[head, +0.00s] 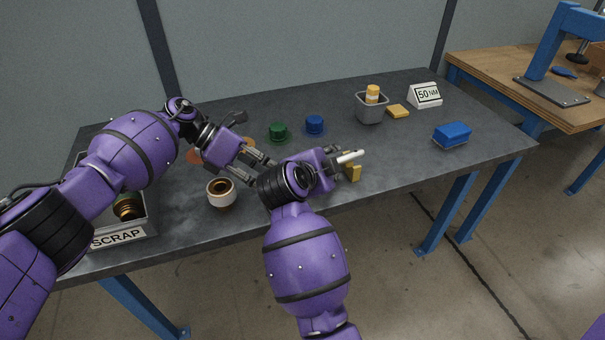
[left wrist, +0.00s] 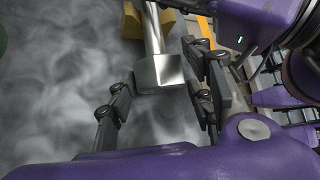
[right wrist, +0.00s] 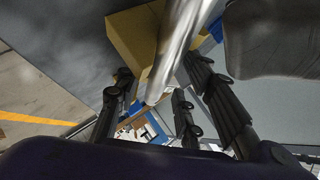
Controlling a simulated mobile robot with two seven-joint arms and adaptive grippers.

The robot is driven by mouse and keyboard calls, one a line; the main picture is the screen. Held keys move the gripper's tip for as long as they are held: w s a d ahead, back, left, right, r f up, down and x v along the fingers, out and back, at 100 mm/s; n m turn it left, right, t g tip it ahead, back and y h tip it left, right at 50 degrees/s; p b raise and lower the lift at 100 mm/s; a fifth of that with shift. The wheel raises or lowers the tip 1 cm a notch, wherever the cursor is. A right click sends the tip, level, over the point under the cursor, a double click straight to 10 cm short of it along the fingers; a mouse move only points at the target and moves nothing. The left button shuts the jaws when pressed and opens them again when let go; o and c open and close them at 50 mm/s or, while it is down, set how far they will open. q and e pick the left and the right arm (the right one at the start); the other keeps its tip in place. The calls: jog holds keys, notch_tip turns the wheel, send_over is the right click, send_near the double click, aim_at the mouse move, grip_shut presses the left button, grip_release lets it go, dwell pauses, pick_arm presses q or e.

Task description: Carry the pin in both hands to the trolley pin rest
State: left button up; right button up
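The pin (head: 350,156) is a bright metal rod above a yellow block (head: 353,172) near the table's front edge. Its square head (left wrist: 158,72) and shaft (left wrist: 153,30) show in the left wrist view, the shaft passing between yellow blocks (left wrist: 134,22). My left gripper (head: 268,163) is open, its fingers on either side of the head; whether one touches is unclear. My right gripper (head: 338,163) is open; in the right wrist view the pin (right wrist: 178,45) runs between its spread fingers (right wrist: 158,75), above a yellow block (right wrist: 130,38). I see no trolley rest that I can identify.
The dark table (head: 400,175) holds a scrap tray (head: 120,237), a white-brown cup (head: 221,194), green (head: 278,132) and blue (head: 315,125) couplers, a grey bin (head: 371,108), a sign (head: 425,95) and a blue box (head: 452,134). A wooden bench (head: 500,65) stands right.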

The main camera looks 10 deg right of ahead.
pick_arm(q)
jog(key=c, duration=0.5)
pick_arm(e)
jog(key=c, duration=0.5)
pick_arm(q)
grip_shut()
pick_arm(e)
grip_shut()
pick_arm(q)
jog(key=shift+r, duration=0.1)
pick_arm(e)
jog(key=shift+r, duration=0.15)
